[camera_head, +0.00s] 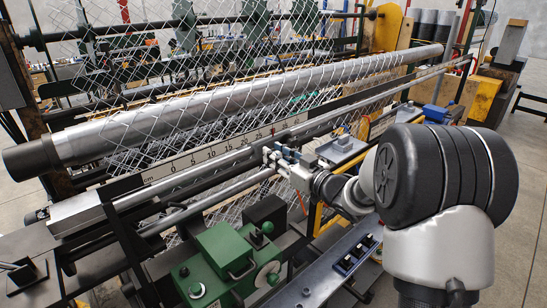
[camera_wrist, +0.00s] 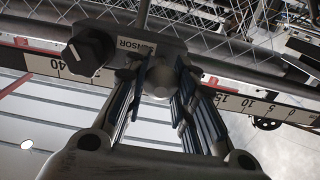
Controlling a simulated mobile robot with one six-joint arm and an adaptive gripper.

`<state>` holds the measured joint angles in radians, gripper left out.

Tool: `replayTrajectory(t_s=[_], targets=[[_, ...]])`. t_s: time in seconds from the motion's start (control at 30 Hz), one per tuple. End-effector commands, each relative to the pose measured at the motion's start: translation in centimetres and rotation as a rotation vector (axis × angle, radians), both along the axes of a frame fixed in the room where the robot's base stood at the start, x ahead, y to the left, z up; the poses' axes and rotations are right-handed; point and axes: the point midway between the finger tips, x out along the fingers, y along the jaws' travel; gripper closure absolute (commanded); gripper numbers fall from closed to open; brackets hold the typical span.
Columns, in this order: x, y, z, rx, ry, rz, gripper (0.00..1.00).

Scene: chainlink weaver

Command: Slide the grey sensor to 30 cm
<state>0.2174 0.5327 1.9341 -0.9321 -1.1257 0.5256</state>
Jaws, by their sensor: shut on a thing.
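The grey sensor (camera_wrist: 146,36) sits on the rail in the wrist view, with a "SENSOR" label and a black knob (camera_wrist: 90,52) at its left. My gripper (camera_wrist: 158,82) has its two dark ribbed fingers on either side of a rounded grey part of the sensor, shut on it. The cm scale (camera_wrist: 75,70) shows 40 on the left and 15 down to 0 on the right. The sensor and fingers hide the marks between. In the head view my gripper (camera_head: 283,162) is at the rail just right of the 25 mark; the sensor is hard to make out there.
A large grey roller (camera_head: 220,108) runs behind the scale, with chain-link mesh (camera_head: 200,60) over it. A green machine box (camera_head: 215,265) stands in front at the lower left. A dark panel with switches (camera_head: 345,262) lies below my arm.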

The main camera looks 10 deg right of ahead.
Motion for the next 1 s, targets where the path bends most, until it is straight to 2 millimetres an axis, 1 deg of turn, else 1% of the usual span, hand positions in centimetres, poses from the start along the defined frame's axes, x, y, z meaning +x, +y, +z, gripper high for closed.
replayTrajectory(t_s=[0.07, 0.1, 0.4, 0.77, 0.87, 1.0], targets=[[0.0, -0.2, 0.0, 0.002, 0.000, -0.005, 1.00], [0.0, -0.2, 0.0, 0.002, 0.000, -0.005, 0.73], [0.0, 0.0, 0.0, 0.001, -0.001, -0.001, 0.53], [-0.3, -0.2, 0.0, 0.000, 0.000, 0.000, 0.53], [-1.1, -0.8, 0.1, -0.001, -0.001, -0.001, 0.53], [-3.3, -2.4, 0.1, -0.001, 0.001, -0.004, 0.53]])
